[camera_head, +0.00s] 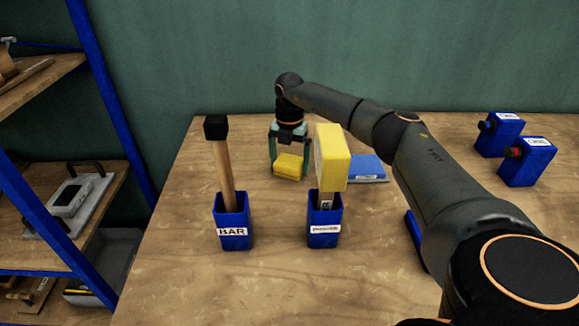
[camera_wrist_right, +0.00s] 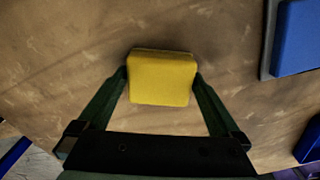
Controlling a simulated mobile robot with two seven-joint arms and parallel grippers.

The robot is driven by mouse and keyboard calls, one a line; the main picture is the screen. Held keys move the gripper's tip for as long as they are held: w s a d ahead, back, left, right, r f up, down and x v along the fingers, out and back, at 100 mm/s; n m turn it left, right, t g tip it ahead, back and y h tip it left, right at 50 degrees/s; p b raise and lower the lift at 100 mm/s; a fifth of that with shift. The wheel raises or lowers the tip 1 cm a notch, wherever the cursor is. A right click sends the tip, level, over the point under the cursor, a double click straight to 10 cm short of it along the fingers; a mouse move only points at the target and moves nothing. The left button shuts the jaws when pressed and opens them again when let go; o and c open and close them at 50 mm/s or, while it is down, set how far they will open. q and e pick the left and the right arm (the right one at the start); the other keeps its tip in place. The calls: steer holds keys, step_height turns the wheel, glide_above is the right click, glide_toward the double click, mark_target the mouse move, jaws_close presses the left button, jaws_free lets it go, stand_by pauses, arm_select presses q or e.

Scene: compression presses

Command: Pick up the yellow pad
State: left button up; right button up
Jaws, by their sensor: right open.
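The yellow pad (camera_head: 288,166) is a small block lying on the wooden table in the head view, behind the two blue holders. In the right wrist view the yellow pad (camera_wrist_right: 162,78) sits between the fingertips. My right gripper (camera_head: 288,160) points down over the pad with one finger at each side. In the right wrist view my right gripper (camera_wrist_right: 162,84) is open, its fingers close to the pad's left and right edges. Whether they touch it I cannot tell. My left gripper is not in view.
A blue holder marked BAR (camera_head: 233,222) holds a wooden-handled tool (camera_head: 221,160). Another blue holder (camera_head: 325,222) holds a tool with a large yellow head (camera_head: 332,158). A blue pad on a grey plate (camera_head: 366,168) lies right of the gripper. Blue boxes (camera_head: 526,161) stand far right.

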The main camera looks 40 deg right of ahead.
mark_target(289, 160)
steer(key=shift+f, duration=0.15)
steer(key=c, duration=0.9)
steer(key=shift+c, duration=0.2)
step_height(289, 160, up, 10)
steer(key=shift+r, duration=0.1)
